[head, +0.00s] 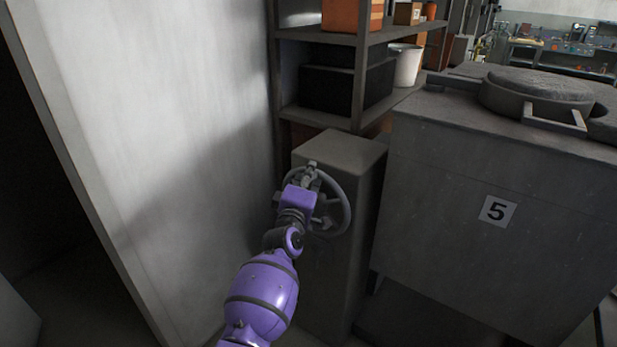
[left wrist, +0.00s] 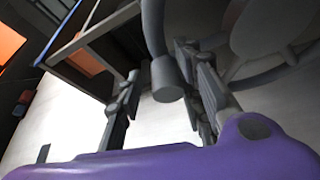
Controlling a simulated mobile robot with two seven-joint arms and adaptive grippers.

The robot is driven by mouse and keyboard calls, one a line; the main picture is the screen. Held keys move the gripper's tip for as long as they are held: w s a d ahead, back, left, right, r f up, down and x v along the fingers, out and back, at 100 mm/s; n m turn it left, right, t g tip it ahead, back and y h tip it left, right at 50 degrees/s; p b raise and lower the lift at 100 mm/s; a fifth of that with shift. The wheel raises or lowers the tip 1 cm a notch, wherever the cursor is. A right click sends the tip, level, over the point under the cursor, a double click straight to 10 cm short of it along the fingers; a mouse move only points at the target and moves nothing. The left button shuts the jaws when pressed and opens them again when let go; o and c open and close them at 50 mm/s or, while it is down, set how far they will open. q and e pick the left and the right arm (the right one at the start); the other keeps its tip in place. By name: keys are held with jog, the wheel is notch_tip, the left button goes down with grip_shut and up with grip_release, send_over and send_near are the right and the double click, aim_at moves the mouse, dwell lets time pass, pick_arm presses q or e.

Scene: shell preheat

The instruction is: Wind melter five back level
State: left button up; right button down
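Melter five is a big grey box (head: 455,235) with a "5" label (head: 497,210) on its side and a round lidded opening (head: 540,92) on top. My left gripper (head: 312,174) is at the wheel's upper left rim. In the left wrist view, the wheel's knob (left wrist: 168,78) shows between the spread fingers of this gripper (left wrist: 165,100), nearer the right finger. The fingers look open, not closed on it. My right gripper is out of view.
A pale wall panel (head: 150,130) stands close on the left. Behind the pedestal is a shelf rack (head: 330,118) with dark boxes (head: 345,85) and a white bucket (head: 405,65). A workbench (head: 560,57) is far back right.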

pick_arm(q)
jog(key=shift+s+a+f, duration=0.15)
jog(key=shift+s+f, duration=0.05)
jog(key=shift+s, duration=0.2)
jog(key=r+v, duration=0.1)
jog(key=v, duration=1)
jog(key=shift+f, duration=0.3)
jog(key=shift+r, duration=0.1)
